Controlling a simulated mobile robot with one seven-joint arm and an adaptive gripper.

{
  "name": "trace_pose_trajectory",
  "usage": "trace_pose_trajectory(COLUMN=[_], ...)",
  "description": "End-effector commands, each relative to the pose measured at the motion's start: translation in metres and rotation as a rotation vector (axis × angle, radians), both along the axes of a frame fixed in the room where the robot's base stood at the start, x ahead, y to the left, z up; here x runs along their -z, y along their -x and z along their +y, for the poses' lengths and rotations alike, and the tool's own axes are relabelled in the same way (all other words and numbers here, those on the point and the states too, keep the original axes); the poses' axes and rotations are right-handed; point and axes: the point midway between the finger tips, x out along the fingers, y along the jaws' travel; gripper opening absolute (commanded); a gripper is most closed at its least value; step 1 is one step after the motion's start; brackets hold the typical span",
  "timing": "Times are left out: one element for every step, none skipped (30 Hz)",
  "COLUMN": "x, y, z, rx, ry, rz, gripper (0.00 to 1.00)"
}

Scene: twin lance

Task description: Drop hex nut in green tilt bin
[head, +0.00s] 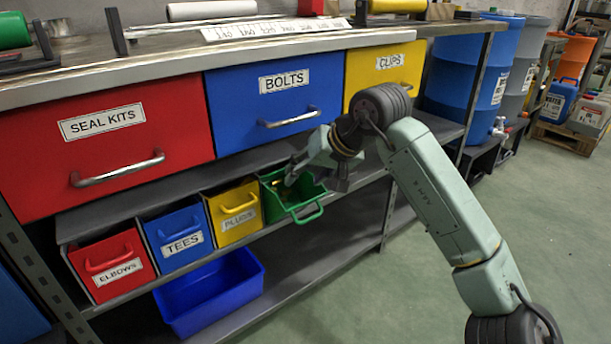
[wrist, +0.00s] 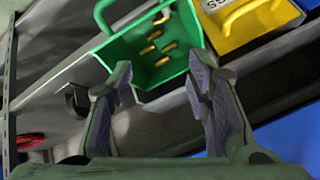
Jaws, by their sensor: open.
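The green tilt bin (head: 309,192) is tipped open at the right end of the small bin row. In the wrist view the green bin (wrist: 121,46) shows several small brass-coloured pieces (wrist: 158,48) inside. They are too small to tell whether one is the hex nut. My gripper (head: 292,176) is at the open mouth of the green bin in the head view. In the wrist view my gripper (wrist: 160,80) is open, its two fingers apart in front of the bin, with nothing visible between them. No separate hex nut shows outside the bin.
Yellow (head: 235,212), blue (head: 178,236) and red (head: 112,265) tilt bins stand left of the green one. Large red (head: 110,185), blue (head: 300,80) and yellow (head: 385,62) drawers are above. A blue tub (head: 215,285) sits on the lower shelf.

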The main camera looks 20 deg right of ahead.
Motion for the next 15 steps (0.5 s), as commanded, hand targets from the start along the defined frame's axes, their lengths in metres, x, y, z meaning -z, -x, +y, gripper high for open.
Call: trace_pose_trajectory(x=[-0.007, -0.011, -0.017, -0.022, -0.027, -0.034, -0.04, -0.044, -0.051, -0.055, -0.06, -0.065, -0.068, -0.072, -0.075], y=[0.004, 0.008, 0.012, 0.016, 0.02, 0.025, 0.029, 0.033, 0.038, 0.041, 0.044, 0.049, 0.052, 0.054, 0.057], z=[-0.003, -0.005, -0.007, -0.009, -0.011, -0.013, -0.015, -0.017, -0.019, -0.021, -0.022, -0.024, -0.025, -0.027, -0.028], rx=[0.003, 0.003, 0.004, 0.004, 0.003, 0.004, 0.004, 0.005, 0.003, 0.003, 0.004, 0.003, 0.003, 0.003, 0.003], ry=[0.003, 0.003, 0.003, 0.004, 0.003, 0.004, 0.003, 0.004, 0.003, 0.003, 0.003, 0.002, 0.002, 0.002, 0.003], rz=[-0.002, -0.003, -0.003, -0.003, -0.002, -0.003, -0.004, -0.002, -0.002, -0.003, -0.003, -0.002, -0.002, -0.002, -0.002], gripper=[0.45, 0.45, 0.45, 0.45, 0.45, 0.45, 0.45, 0.45, 0.45, 0.45, 0.45, 0.45, 0.45, 0.45, 0.45])
